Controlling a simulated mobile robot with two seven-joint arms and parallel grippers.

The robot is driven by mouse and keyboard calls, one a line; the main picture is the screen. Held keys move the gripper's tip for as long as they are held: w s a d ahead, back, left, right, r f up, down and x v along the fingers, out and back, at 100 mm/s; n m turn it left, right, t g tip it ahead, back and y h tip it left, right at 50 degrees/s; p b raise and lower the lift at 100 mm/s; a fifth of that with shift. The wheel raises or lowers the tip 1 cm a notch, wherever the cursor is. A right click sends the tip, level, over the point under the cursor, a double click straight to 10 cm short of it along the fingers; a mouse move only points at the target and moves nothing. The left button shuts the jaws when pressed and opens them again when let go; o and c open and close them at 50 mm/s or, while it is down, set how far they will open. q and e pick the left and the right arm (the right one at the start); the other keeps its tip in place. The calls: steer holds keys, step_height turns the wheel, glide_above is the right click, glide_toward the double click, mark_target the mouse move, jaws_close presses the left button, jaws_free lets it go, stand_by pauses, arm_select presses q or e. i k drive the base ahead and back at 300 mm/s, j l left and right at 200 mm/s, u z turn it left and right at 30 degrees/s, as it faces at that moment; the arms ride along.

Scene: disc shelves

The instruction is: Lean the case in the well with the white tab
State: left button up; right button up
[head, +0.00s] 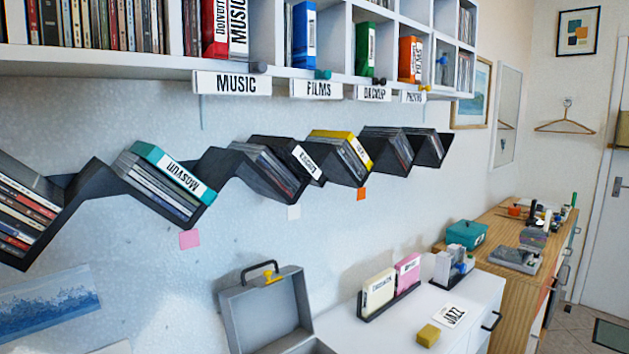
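A black zigzag wall shelf (75,188) runs across the wall, with discs leaning in its wells. The white tab (293,212) is on the wall under the well that holds several thin cases (268,172) and a black case with a white label (300,155). A cream case (379,291) and a pink case (408,272) stand upright in a black rack (370,316) on the white cabinet. I cannot tell which case is meant. Neither of my grippers is in view.
A pink tab (189,239) and an orange tab (361,194) mark neighbouring wells. An open grey box (262,308) stands below the shelf. A white JAZZ card (450,316) and yellow block (428,335) lie on the cabinet. Cubbies (130,62) hang above.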

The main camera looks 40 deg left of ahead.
mark_target(291, 155)
steer(key=i+l, duration=0.25)
steer(key=i, duration=0.2)
steer(key=i+l, duration=0.25)
steer(key=i, duration=0.2)
steer(key=u, duration=1.7)
